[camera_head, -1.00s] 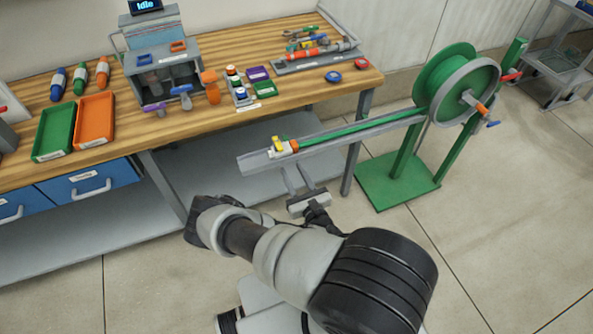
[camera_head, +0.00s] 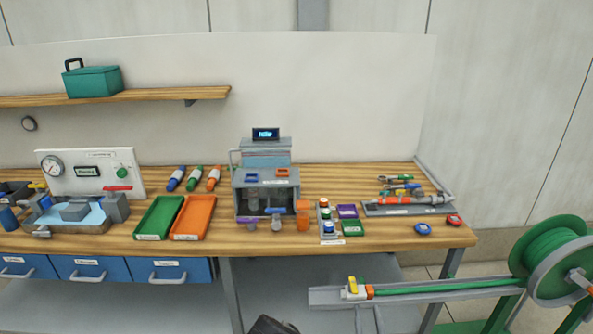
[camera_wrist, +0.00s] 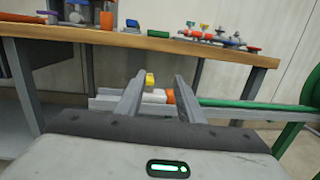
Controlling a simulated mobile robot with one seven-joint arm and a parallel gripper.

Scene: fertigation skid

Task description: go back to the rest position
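My gripper (camera_wrist: 157,98) shows in the wrist view with its two grey fingers apart and nothing between them. Beyond the fingers lies the white fitting with a yellow handle and orange collar (camera_wrist: 157,92), on the grey rail below the table edge. In the head view the same fitting (camera_head: 355,290) sits at the left part of the rail (camera_head: 430,289), with the green hose (camera_head: 450,287) running from it to the reel. Only a dark tip of my arm shows at the bottom edge of the head view; the gripper itself is out of that view.
The wooden workbench (camera_head: 400,238) holds a grey machine (camera_head: 266,190) with a lit display, a green tray (camera_head: 160,217), an orange tray (camera_head: 193,217) and tools. The green hose reel (camera_head: 550,255) stands at the right. A shelf (camera_head: 150,95) hangs above.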

